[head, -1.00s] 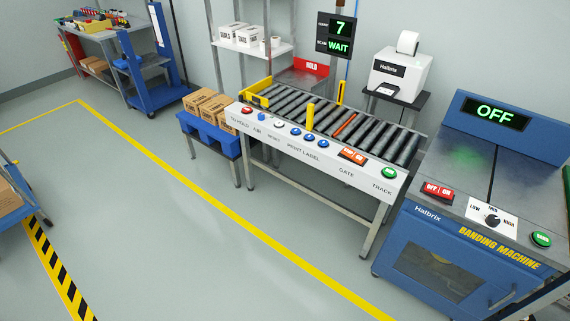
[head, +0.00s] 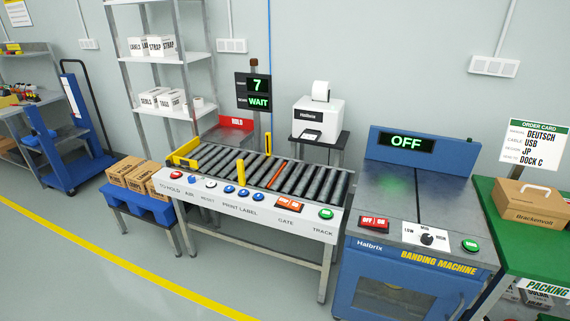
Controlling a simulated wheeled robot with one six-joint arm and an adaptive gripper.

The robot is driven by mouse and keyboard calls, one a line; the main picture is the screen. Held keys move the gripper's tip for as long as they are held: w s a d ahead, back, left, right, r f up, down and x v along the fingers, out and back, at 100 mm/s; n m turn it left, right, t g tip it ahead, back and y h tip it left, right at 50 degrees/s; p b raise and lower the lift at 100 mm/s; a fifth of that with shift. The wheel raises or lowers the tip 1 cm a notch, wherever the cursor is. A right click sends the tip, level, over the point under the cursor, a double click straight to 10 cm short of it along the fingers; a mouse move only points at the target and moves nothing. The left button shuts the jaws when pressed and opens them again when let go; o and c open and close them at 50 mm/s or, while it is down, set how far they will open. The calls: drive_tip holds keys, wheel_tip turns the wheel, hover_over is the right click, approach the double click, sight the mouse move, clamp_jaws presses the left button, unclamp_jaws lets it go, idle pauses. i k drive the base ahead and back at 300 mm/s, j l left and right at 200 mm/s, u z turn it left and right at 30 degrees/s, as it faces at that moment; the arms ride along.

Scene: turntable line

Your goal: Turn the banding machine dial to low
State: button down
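The blue banding machine (head: 385,262) stands at the right of the head view. Its dial (head: 427,239) is a black knob on a white plate marked LOW, MID and HIGH. The knob's pointer is too small to read surely. A red OFF/ON switch (head: 374,224) sits left of the dial, and a green button (head: 471,246) sits right of it. The machine's display (head: 406,142) reads OFF in green. My gripper is not in view.
A roller conveyor (head: 330,242) with labelled buttons stands left of the machine. A green packing table (head: 512,240) with a cardboard box (head: 530,209) adjoins on the right. An order card (head: 534,146) stands behind it. Open floor (head: 130,285) lies in front, crossed by a yellow line.

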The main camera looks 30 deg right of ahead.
sight(426, 239)
drive_tip(key=z, duration=1.25)
